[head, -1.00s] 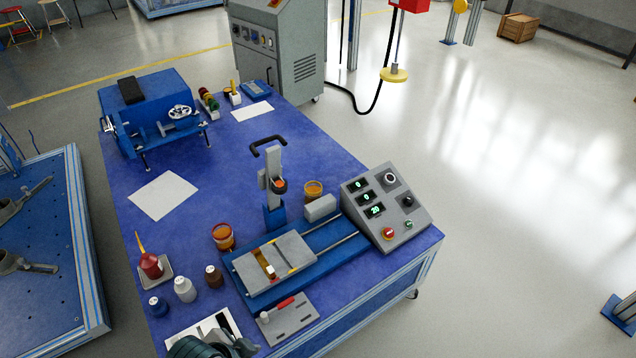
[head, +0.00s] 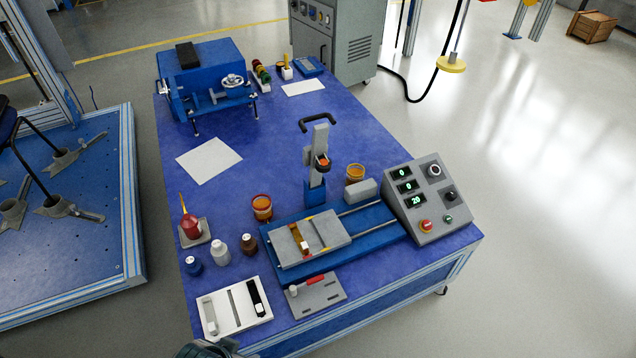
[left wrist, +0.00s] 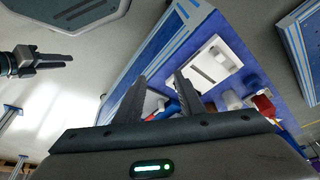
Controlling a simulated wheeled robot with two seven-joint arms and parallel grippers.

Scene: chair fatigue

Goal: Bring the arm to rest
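My left gripper (left wrist: 160,86) is open and empty in the left wrist view, its two dark fingers apart with the white tray (left wrist: 215,62) beyond them. In the head view only a dark piece of my arm shows at the bottom edge, below the white tray (head: 238,311). A second dark gripper, which looks like my right one (left wrist: 52,61), is at the left of the left wrist view, over the floor; its finger gap is unclear. On the blue table (head: 270,160), the tester's lever arm (head: 320,142) stands upright with a black handle.
The tester's sled (head: 312,238) and control box (head: 430,200) stand near the front right. Small bottles (head: 220,250), orange jars (head: 262,207) and a grey plate (head: 316,296) are nearby. A blue machine (head: 205,85) is at the back.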

